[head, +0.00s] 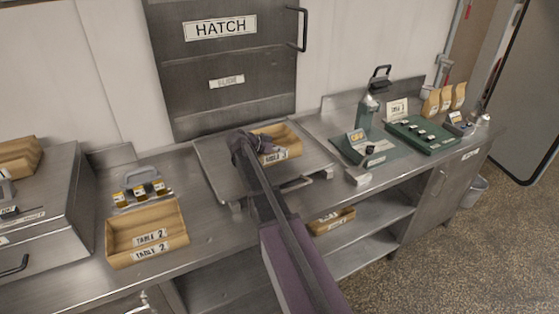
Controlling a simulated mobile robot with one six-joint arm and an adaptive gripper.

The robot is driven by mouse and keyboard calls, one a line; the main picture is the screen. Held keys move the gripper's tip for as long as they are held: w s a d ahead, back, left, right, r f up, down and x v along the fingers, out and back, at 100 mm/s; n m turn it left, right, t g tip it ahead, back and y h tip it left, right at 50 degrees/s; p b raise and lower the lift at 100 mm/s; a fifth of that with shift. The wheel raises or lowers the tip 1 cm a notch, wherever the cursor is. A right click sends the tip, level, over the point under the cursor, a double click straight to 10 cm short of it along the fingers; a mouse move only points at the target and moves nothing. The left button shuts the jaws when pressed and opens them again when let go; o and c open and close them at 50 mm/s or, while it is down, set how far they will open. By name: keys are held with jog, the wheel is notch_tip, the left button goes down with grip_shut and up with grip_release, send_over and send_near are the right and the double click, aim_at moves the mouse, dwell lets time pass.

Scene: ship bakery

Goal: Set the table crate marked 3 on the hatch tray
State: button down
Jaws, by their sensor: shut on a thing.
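A small wooden crate (286,133) is over the hatch tray (218,163), the flat metal tray in front of the hatch. Its front label starts with TABLE, and its number looks like a 3 but is small. My gripper (246,148) is shut on the crate's left end. My arm reaches up from the bottom of the view and hides part of the crate and tray. I cannot tell whether the crate's base touches the tray or hangs just above it.
Another crate (333,221) is on the shelf below. The closed hatch (222,104) stands behind.

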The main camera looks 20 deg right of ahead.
aim_at(273, 155)
jog(key=shift+f, duration=0.1)
jog(key=shift+f+b, duration=1.75)
jog(key=shift+b, duration=0.15)
jog(key=shift+f, duration=0.1)
jog(key=c, duration=0.7)
grip_release()
jog(key=shift+c, duration=0.2)
jog(key=shift+a+r+p, duration=0.35)
jog(key=shift+a+r, duration=0.05)
jog(key=shift+r, duration=0.05)
jog(key=p+v, duration=0.5)
jog(key=v, duration=0.6)
